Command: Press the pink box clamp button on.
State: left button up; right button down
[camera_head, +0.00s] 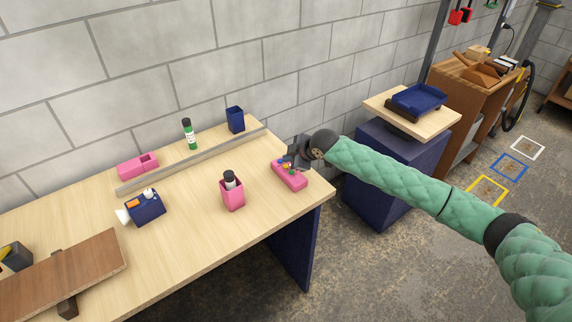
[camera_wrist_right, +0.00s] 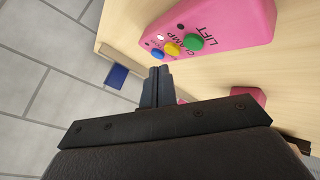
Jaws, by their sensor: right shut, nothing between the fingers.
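The pink button box (camera_head: 291,177) lies near the right end of the wooden table. In the right wrist view the pink box (camera_wrist_right: 240,20) shows a blue, a yellow and a green button in a row, with the words CLAMP and LIFT. The CLAMP word is beside the yellow button (camera_wrist_right: 172,49); LIFT is by the green button (camera_wrist_right: 194,42). My right gripper (camera_head: 287,160) is at the box's far end. In its wrist view the fingers (camera_wrist_right: 159,72) are shut and empty, close to the blue button (camera_wrist_right: 156,56); contact cannot be told. My left gripper is not in view.
A pink cup (camera_head: 232,197) with a dark bottle, a blue cup (camera_head: 236,120), a green bottle (camera_head: 189,134), a pink block (camera_head: 137,166) and a blue device (camera_head: 146,207) stand on the table. A metal rail (camera_head: 195,160) crosses it. A brown board (camera_head: 70,280) lies front left.

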notch_tip(320, 180, up, 6)
jog(key=p, duration=0.4)
dwell(0.5)
dwell(0.3)
